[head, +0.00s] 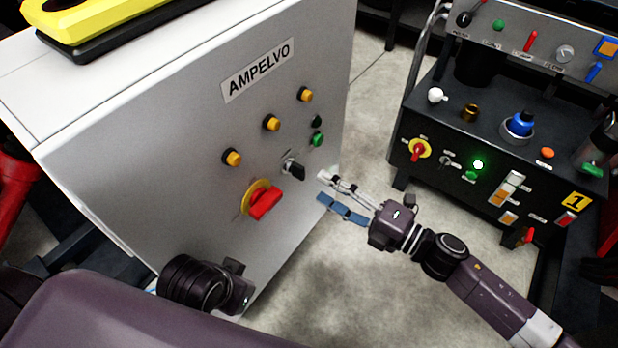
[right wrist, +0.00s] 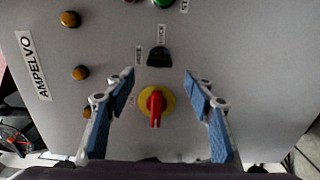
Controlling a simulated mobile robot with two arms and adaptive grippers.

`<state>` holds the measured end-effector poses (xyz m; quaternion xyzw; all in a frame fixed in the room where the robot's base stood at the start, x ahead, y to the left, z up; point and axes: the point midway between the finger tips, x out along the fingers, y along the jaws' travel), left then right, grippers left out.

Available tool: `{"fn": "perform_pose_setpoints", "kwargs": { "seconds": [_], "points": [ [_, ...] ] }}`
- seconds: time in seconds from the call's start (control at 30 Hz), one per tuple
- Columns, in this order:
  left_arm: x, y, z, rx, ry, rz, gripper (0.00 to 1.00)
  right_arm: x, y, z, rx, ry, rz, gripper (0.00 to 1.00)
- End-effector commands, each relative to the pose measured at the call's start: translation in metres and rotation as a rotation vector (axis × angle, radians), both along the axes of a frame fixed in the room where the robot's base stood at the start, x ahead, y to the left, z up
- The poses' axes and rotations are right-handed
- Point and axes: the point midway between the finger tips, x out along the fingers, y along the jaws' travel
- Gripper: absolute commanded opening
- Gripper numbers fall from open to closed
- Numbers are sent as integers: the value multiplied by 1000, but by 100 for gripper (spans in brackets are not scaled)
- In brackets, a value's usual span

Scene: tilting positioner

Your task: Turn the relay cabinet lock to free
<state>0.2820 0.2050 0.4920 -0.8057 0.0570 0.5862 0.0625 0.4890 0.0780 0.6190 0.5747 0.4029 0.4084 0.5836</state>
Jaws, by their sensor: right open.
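The lock (head: 293,169) is a black knob on a silver base, on the front of the grey cabinet marked AMPELVO (head: 170,150). In the right wrist view the knob (right wrist: 158,57) has small labels above and at its left; its exact turn position is hard to tell. My right gripper (head: 322,187) is open and empty, just right of the knob in the head view. In the right wrist view its fingers (right wrist: 158,78) are spread wide, with the knob beyond and between them, apart from both. My left gripper's body (head: 236,290) shows low in the head view; its fingers are hidden.
A red handle on a yellow disc (head: 264,203) sits close beside the lock. Yellow buttons (head: 271,123) and a green button (head: 317,140) are also on the panel. A black control console (head: 450,130) stands at the right. Open floor lies between it and the cabinet.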

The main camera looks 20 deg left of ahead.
Motion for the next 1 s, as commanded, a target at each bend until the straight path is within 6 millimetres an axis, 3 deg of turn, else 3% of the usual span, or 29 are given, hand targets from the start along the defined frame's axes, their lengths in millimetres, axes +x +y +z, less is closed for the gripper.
{"fn": "perform_pose_setpoints", "kwargs": {
  "seconds": [0.1, 0.3, 1.0],
  "points": [
    [0, 0, 0, 0, 0, 0, 0, -7, -19, -1, -2, 1, -1, 49],
    [0, 0, 0, 0, 0, 0, 0, -13, -33, 0, 0, -1, 1, 49],
    [0, 0, 0, 0, 1, 0, 0, -13, -34, 0, 0, 0, 2, 49]
  ]
}}
